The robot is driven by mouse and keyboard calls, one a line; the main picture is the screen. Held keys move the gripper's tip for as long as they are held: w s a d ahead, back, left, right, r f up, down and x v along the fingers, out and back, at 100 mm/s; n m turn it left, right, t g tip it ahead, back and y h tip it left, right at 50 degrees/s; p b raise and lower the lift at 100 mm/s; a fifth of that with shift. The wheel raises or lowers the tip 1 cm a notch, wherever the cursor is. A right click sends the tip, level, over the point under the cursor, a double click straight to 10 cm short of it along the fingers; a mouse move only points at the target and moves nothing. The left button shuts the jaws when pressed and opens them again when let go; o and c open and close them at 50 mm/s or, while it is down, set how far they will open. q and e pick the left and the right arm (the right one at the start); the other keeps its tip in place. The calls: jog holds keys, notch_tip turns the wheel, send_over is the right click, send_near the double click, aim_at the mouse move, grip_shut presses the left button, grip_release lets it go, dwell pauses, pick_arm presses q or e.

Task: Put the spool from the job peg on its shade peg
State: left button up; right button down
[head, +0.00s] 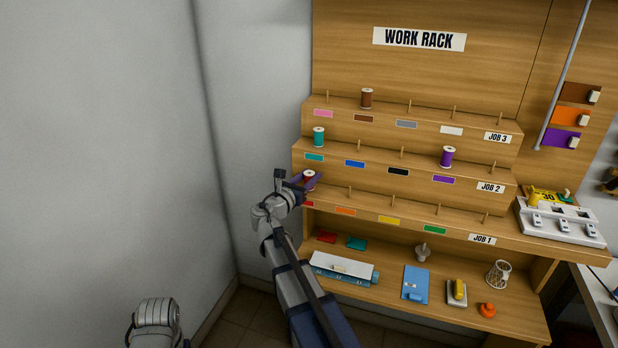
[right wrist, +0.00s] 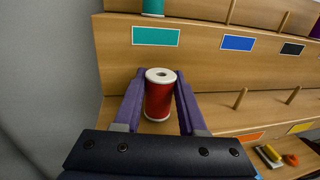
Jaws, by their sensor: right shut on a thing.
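A red spool (head: 309,178) with white ends is at the left end of the lowest step of the work rack, above the red label (head: 308,204). My right gripper (head: 300,182) is shut on it. In the right wrist view the red spool (right wrist: 159,95) stands upright between the purple fingers of my right gripper (right wrist: 158,103). Its base is at the step's surface, and the peg under it is hidden, so I cannot tell how far it sits on one. The JOB 1 peg (head: 486,216) at the right end of that step is empty.
A teal spool (head: 319,137) and a purple spool (head: 447,156) stand on the middle step, a brown spool (head: 367,98) on the top step. Bare pegs stand right of the red spool. A grey wall (head: 110,130) is close on the left. A lower shelf holds small items.

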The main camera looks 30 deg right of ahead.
jog(key=shift+f, duration=0.15)
grip_release()
dwell(0.5)
dwell(0.4)
jog(key=a, duration=0.1)
jog(key=s+a+r+p, duration=0.1)
jog(key=a, duration=0.1)
jog(key=s+a+r+p, duration=0.1)
jog(key=shift+s+a, duration=0.2)
jog(key=shift+s, duration=0.05)
dwell(0.6)
jog(key=v, duration=0.7)
jog(key=shift+s+a, duration=0.2)
jog(key=shift+a, duration=0.1)
